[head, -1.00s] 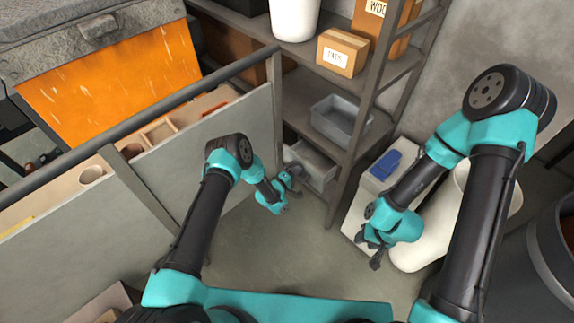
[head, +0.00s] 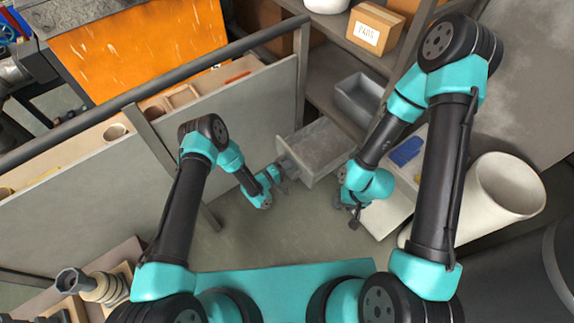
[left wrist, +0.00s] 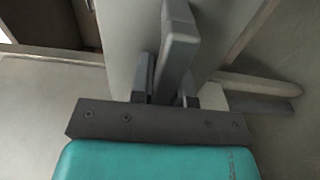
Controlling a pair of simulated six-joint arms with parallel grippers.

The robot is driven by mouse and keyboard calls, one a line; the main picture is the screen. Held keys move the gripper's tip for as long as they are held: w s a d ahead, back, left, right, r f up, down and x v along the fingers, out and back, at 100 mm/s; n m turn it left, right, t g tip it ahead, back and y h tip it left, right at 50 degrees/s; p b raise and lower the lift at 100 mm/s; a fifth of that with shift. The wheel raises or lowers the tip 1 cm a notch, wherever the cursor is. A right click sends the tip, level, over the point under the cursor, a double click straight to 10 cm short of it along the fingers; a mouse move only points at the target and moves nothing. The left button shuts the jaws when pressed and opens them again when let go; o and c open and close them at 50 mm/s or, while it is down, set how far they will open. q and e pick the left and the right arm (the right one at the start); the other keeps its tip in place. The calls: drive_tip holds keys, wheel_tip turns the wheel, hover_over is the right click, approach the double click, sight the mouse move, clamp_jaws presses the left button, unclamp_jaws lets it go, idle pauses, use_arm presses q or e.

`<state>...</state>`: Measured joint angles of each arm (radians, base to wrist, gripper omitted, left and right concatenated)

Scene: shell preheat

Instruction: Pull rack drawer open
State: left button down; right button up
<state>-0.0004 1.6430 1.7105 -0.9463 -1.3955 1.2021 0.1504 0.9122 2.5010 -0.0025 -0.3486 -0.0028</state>
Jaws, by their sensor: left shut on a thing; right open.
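The rack drawer (head: 322,150) is a grey box that sticks out of the lower part of the metal rack, and its inside shows from above. My left gripper (head: 283,171) is at the drawer's front. In the left wrist view my left gripper (left wrist: 166,92) has its fingers on either side of the grey drawer handle (left wrist: 178,40), shut on it. My right gripper (head: 353,212) hangs open to the right of the drawer, above the pale low surface. Nothing shows between its fingers.
A grey bin (head: 358,98) and a cardboard box (head: 376,28) stand on the rack shelves. A blue item (head: 406,151) lies on the pale low surface beside a white cylinder (head: 508,187). A grey partition with a rail (head: 225,52) stands at left. The floor before the drawer is clear.

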use_arm(q)
drive_tip(key=c, duration=1.1)
unclamp_jaws()
